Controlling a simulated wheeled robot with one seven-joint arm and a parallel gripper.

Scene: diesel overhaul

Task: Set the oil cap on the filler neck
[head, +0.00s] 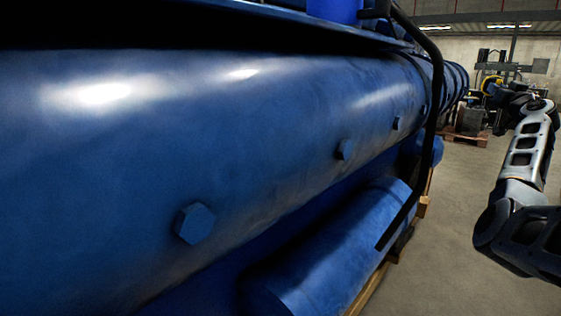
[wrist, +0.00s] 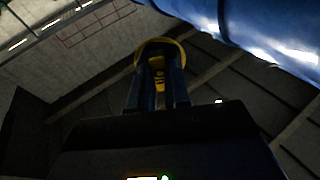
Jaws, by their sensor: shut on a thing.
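My gripper (wrist: 158,85) is shut on the yellow oil cap (wrist: 160,43) in the wrist view. The cap's round rim shows beyond the fingertips, with a yellow part between the two dark fingers. In the head view, a small yellow shape (head: 490,87) shows at the far end of my arm, to the right of the engine; it looks like the cap, but detail is too small to be sure. The filler neck cannot be made out in either view. The cap is held clear of the blue engine (head: 230,130).
The engine's long blue side with hex bolts (head: 195,224) fills the left and middle of the head view. A black pipe (head: 435,105) runs down its side. Open concrete floor (head: 455,230) lies to the right. A pallet with machinery (head: 465,130) stands farther back.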

